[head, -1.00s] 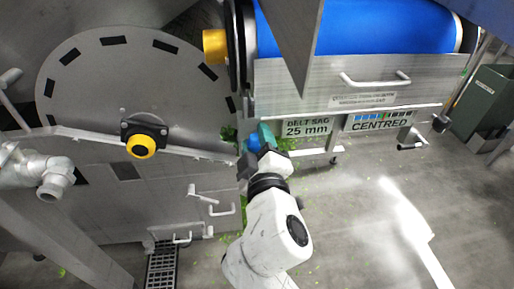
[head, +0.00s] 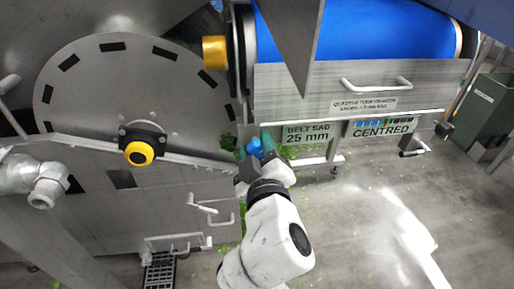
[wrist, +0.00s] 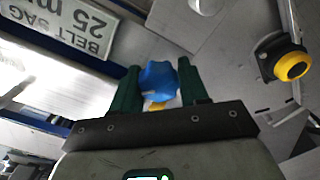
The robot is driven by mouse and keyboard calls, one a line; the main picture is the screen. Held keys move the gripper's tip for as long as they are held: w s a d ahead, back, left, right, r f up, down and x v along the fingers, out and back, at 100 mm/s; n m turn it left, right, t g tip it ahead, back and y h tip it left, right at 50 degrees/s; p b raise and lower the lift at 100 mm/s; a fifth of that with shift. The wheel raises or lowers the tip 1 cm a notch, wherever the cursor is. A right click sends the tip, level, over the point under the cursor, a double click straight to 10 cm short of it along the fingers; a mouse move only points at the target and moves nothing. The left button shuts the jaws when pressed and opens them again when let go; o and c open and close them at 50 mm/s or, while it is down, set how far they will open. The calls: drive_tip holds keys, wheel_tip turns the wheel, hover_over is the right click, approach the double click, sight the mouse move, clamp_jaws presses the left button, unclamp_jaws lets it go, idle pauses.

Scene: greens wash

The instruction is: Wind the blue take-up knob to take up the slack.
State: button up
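The blue take-up knob (head: 255,147) sits below the blue belt's near end, left of the belt sag sign. In the wrist view the lobed blue knob (wrist: 158,80) stands between the two dark green fingers, filling the gap, with a small yellow part below it. My gripper (head: 253,148) is around the knob, one finger on each side, and looks shut on it. It also shows in the wrist view (wrist: 159,85). The sign (head: 306,133) reads "BELT SAG 25 mm". The blue belt (head: 355,30) runs across the top right.
A sign (head: 382,128) reads "CENTRED". A drum disc (head: 110,90) with a yellow-black hub (head: 139,152) stands at left. A yellow roller end (head: 214,52) is above the knob. A grey post crosses the belt. Green scraps lie around the knob; floor at right is open.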

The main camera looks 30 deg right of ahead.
drive_tip(key=o, duration=0.4)
drive_tip(key=v, duration=1)
drive_tip(key=shift+s+a, duration=0.15)
drive_tip(key=shift+s, duration=0.25)
